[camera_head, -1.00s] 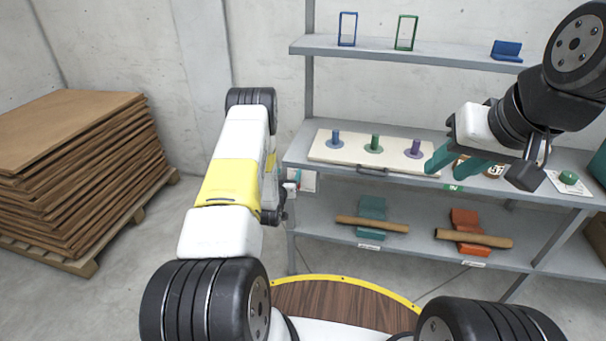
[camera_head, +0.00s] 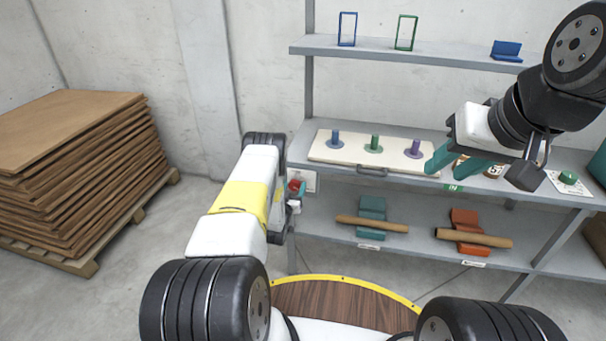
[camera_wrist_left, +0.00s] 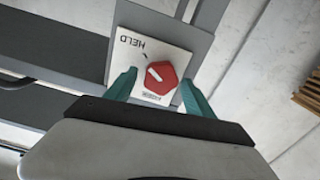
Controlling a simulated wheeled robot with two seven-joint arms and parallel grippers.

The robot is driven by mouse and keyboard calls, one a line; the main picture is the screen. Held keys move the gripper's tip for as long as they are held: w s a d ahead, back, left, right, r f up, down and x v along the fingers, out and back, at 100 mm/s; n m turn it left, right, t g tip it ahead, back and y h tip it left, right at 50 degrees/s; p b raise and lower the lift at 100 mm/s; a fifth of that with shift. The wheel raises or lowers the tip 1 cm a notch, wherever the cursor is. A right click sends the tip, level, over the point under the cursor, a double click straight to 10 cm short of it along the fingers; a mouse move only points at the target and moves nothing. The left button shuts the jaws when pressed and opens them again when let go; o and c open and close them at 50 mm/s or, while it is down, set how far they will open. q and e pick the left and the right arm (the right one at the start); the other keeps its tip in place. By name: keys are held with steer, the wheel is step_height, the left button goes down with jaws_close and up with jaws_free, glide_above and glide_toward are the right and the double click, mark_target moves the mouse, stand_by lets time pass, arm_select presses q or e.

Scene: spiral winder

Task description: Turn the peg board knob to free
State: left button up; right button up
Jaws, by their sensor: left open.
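The red knob (camera_wrist_left: 158,77) sits on a white plate (camera_wrist_left: 126,58) marked "HELD" in the left wrist view. Its white pointer line is on the side toward that word. A second, small label at the plate's lower edge is too small to read. The knob also shows as a red spot (camera_head: 294,186) at the shelf's left end in the head view. My left gripper (camera_wrist_left: 157,84) is open, one teal finger on each side of the knob; contact cannot be told. The peg board (camera_head: 328,155) carries blue, green and purple pegs. My right gripper (camera_head: 452,166) is open by the shelf.
The grey shelf unit (camera_head: 420,52) has a post close to the knob plate. Teal (camera_head: 372,206) and orange (camera_head: 464,218) holders with brown rolls are on the lower shelf. A green button (camera_head: 568,177) is at right. Stacked brown sheets (camera_head: 70,150) stand on a pallet at left.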

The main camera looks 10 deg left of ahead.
arm_select(q)
steer(key=shift+c, duration=0.2)
jaws_close()
steer(key=shift+n, duration=0.4)
steer(key=n, duration=0.4)
steer(key=shift+a+n, duration=0.2)
steer(key=shift+n, duration=0.1)
steer(key=n, duration=0.6)
steer(key=shift+a+f, duration=0.1)
steer(key=shift+f, duration=0.1)
steer(key=n, duration=0.6)
steer(key=shift+f+n, duration=0.15)
steer(key=shift+n, duration=0.25)
steer(key=n, duration=0.5)
steer(key=shift+f+n, duration=0.1)
steer(key=shift+n, duration=0.3)
